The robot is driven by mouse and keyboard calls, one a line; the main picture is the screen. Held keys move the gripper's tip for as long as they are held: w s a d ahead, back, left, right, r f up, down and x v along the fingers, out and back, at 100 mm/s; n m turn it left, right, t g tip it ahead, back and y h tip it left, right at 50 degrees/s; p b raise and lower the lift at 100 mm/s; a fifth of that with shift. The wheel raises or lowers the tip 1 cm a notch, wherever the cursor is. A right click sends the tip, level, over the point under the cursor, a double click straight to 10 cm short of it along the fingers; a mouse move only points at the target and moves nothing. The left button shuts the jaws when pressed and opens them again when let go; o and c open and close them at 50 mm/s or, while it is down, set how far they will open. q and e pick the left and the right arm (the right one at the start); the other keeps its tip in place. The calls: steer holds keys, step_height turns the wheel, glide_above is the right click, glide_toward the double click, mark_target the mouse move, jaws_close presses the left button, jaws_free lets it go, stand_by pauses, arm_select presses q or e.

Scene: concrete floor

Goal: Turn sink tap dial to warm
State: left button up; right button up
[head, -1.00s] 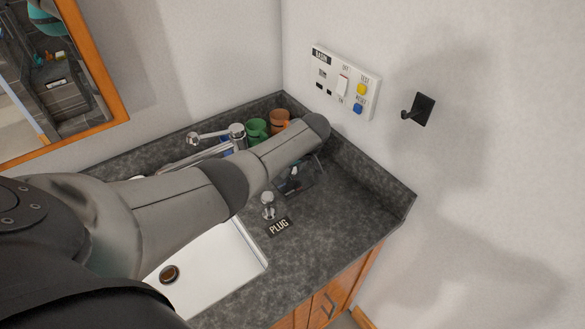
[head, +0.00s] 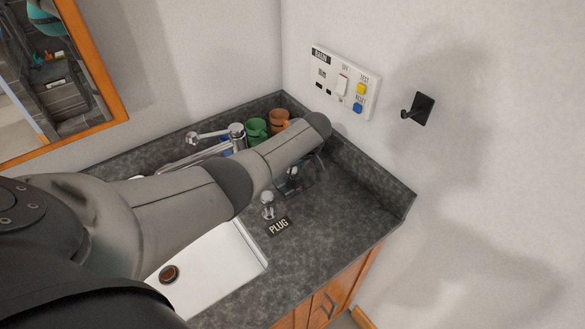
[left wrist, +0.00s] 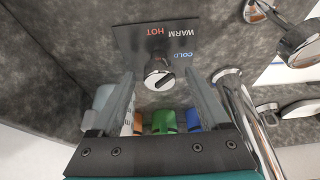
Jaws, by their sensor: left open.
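The tap dial (left wrist: 158,72) is a round chrome knob with a dark slot. It sits at the edge of a black label plate (left wrist: 127,38) marked HOT, WARM and COLD in the left wrist view. My left gripper (left wrist: 162,78) is open, its two fingers on either side of the dial; I cannot tell whether they touch it. In the head view my left gripper (head: 293,179) is mostly hidden under my left forearm, and so is the dial. The chrome tap (head: 236,132) stands behind the white sink (head: 215,262). My right gripper is not in view.
A green cup (head: 256,128) and an orange cup (head: 280,119) stand at the back corner near the tap. A plug knob (head: 267,205) rises from the dark counter (head: 335,215). A switch panel (head: 345,83) and black hook (head: 418,109) are on the right wall.

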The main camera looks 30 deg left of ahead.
arm_select(q)
steer(key=shift+d+r+p, duration=0.2)
steer(key=shift+r+p, duration=0.15)
steer(key=shift+r, duration=0.25)
steer(key=p+v, duration=0.3)
steer(key=v, duration=1.1)
steer(key=shift+s, duration=0.1)
